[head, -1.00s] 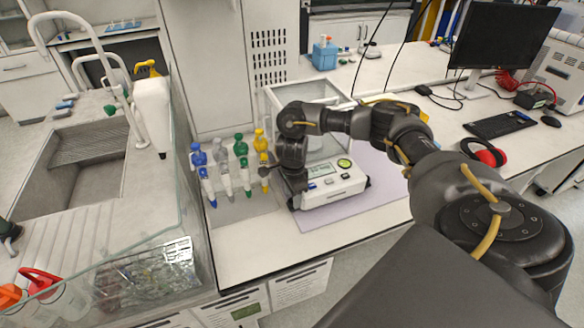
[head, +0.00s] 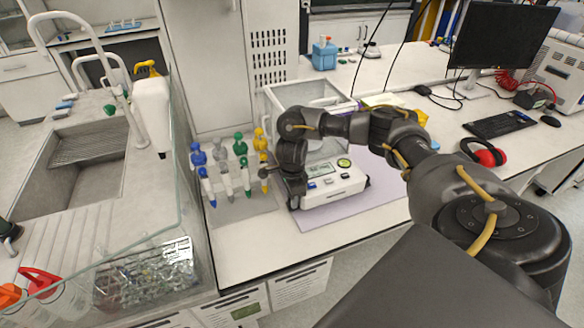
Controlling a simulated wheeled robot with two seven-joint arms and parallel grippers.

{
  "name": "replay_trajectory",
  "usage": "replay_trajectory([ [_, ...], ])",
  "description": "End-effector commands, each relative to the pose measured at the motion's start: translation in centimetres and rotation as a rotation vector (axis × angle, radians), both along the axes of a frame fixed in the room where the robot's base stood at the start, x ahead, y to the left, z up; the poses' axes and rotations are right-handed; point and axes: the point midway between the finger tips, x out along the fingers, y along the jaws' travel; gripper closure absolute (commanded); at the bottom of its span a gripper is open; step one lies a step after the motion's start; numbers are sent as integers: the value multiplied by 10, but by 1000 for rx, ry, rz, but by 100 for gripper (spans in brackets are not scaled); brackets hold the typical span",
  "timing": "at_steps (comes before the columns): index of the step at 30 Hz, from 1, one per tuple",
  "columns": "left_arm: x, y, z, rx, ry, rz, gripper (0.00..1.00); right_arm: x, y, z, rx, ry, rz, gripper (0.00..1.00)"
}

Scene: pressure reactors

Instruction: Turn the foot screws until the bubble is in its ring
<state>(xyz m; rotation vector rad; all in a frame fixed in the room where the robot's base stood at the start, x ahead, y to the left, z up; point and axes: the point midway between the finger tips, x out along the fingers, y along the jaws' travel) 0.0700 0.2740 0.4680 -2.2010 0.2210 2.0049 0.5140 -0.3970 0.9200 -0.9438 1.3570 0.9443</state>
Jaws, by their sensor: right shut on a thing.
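A white analytical balance (head: 335,188) with a glass draft shield (head: 300,95) stands on a lilac mat (head: 325,213). Its round green bubble level (head: 344,163) is at the top right of the front panel, beside the grey display. The bubble is too small to place against its ring. A dark foot screw (head: 367,181) shows at the right front corner. My right gripper (head: 296,190) points down at the balance's left front corner, shut on what seems to be the left foot screw, which its jaws hide. My left gripper is out of view.
A rack of coloured pipettes (head: 246,208) stands close left of my right gripper. A glass screen (head: 180,150) and sink (head: 75,165) lie farther left. Red ear defenders (head: 488,155), a keyboard (head: 498,124) and a monitor (head: 500,38) are on the right. The bench in front of the mat is clear.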

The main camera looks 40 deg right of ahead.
Motion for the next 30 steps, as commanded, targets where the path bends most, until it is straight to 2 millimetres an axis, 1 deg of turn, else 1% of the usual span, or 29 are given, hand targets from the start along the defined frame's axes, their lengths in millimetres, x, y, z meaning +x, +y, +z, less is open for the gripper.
replay_trajectory([
  [3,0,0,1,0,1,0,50,0,0,1,1,-1,-108,95],
  [6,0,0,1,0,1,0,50,1,0,1,0,-1,-166,95],
  [15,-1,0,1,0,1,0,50,1,0,1,1,-3,-181,95],
  [16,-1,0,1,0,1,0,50,1,0,1,1,-3,-181,68],
  [20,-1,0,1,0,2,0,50,1,0,1,0,-2,-180,52],
  [30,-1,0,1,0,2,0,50,0,0,0,0,-1,-180,51],
])
